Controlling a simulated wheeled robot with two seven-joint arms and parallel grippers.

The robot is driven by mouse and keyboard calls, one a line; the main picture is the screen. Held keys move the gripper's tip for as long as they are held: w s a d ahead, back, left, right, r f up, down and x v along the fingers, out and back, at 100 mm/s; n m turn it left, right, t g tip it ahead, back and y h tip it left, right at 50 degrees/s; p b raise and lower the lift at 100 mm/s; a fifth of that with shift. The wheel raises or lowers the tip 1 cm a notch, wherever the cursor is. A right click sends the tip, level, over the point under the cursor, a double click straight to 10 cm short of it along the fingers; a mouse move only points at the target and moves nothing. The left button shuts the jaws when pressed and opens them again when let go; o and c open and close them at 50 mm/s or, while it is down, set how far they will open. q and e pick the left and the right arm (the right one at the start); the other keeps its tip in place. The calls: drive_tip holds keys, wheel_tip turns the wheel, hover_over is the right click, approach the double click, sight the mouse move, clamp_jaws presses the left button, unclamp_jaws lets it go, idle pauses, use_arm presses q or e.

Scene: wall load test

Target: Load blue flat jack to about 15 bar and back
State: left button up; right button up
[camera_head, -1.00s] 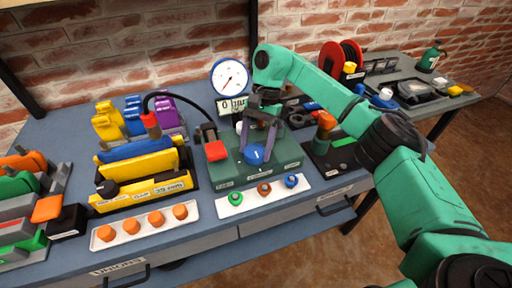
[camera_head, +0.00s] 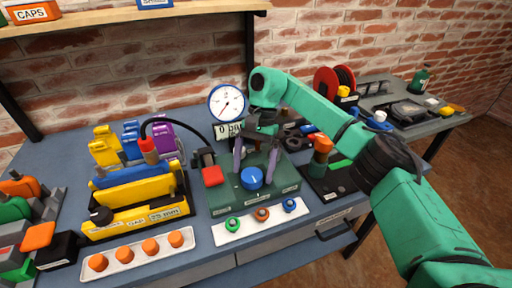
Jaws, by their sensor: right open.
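A round pressure gauge (camera_head: 227,103) with a blue rim stands behind a dark green pump block (camera_head: 285,185). A small display (camera_head: 226,131) below it reads 0 bar. A blue knob (camera_head: 252,178) with a white mark sits on the block's front. My right gripper (camera_head: 256,172) is open, its fingers pointing down above and around the knob; I cannot tell whether they touch it. A red part (camera_head: 212,176) is at the block's left. A blue flat piece (camera_head: 135,173) lies in a yellow holder (camera_head: 145,193), with a black hose at a red fitting (camera_head: 148,145). My left gripper is not in view.
A white strip with green, orange and blue fittings (camera_head: 262,214) lies in front of the block. A white tray (camera_head: 130,257) holds several orange caps. Yellow, blue and purple pieces (camera_head: 162,138) stand behind the holder. Reels (camera_head: 334,84) stand at the back right. A shelf (camera_head: 120,16) crosses the top left.

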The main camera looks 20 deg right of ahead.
sight(252, 173)
drive_tip(key=v, duration=0.4)
drive_tip(key=p+v, duration=0.5)
drive_tip(key=v, duration=0.4)
drive_tip(key=shift+r+p, duration=0.3)
drive_tip(key=shift+d, duration=0.1)
